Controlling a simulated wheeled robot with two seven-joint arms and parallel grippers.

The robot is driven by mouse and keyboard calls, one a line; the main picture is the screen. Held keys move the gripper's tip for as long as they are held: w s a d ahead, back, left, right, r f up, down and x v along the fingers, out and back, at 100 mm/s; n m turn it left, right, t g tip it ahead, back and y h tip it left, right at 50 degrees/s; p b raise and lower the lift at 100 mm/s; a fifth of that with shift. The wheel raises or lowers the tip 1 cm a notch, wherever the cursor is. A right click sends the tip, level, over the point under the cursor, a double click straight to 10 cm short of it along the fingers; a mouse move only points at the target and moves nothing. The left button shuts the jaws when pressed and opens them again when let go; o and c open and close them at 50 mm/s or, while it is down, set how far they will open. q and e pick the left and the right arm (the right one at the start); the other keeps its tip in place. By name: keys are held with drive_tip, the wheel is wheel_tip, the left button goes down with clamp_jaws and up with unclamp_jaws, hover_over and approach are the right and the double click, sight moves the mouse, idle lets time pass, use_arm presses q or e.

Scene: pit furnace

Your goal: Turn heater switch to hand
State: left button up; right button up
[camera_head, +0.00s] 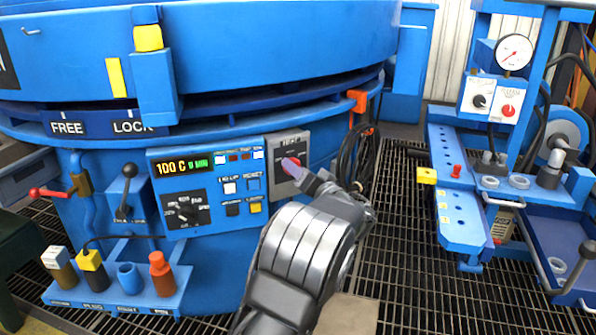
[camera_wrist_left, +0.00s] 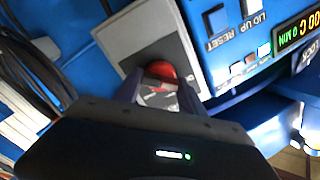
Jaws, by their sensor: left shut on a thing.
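The heater switch is a red knob (camera_head: 290,163) on a grey plate (camera_head: 276,143) at the right end of the furnace's control panel. In the left wrist view the red knob (camera_wrist_left: 160,71) sits between the fingers, against the grey plate (camera_wrist_left: 140,35). My left gripper (camera_head: 296,175) is shut on this knob, and its fingers hide part of it. The plate's lettering is too small or covered to read, so the knob's set position cannot be told. My right gripper is not in view.
The blue control panel (camera_head: 215,205) has a display reading 100 C, lit buttons and a black dial (camera_head: 184,210). A lever (camera_head: 126,190) and a shelf with several plugs stand left. Black cables (camera_head: 357,155) hang right of the switch. A blue press bench (camera_head: 455,190) stands farther right above grating.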

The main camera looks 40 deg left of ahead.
use_arm(q)
drive_tip(key=c, duration=0.3)
drive_tip(key=shift+c, duration=0.2)
drive_tip(key=shift+m, duration=0.4)
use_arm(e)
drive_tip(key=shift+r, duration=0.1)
use_arm(q)
drive_tip(key=shift+f+m+p, duration=0.15)
drive_tip(key=shift+m+p, duration=3.1)
drive_tip(key=shift+m, duration=1.55)
drive_tip(key=shift+f+m+p, duration=0.1)
drive_tip(key=shift+m+p, duration=3.1)
drive_tip(key=shift+m, duration=1.6)
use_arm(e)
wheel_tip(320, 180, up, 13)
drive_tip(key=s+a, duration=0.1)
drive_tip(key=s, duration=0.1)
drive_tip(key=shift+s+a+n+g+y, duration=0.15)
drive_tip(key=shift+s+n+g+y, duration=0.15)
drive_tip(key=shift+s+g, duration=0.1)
use_arm(q)
drive_tip(key=o, duration=1.4)
drive_tip(key=shift+c, duration=0.2)
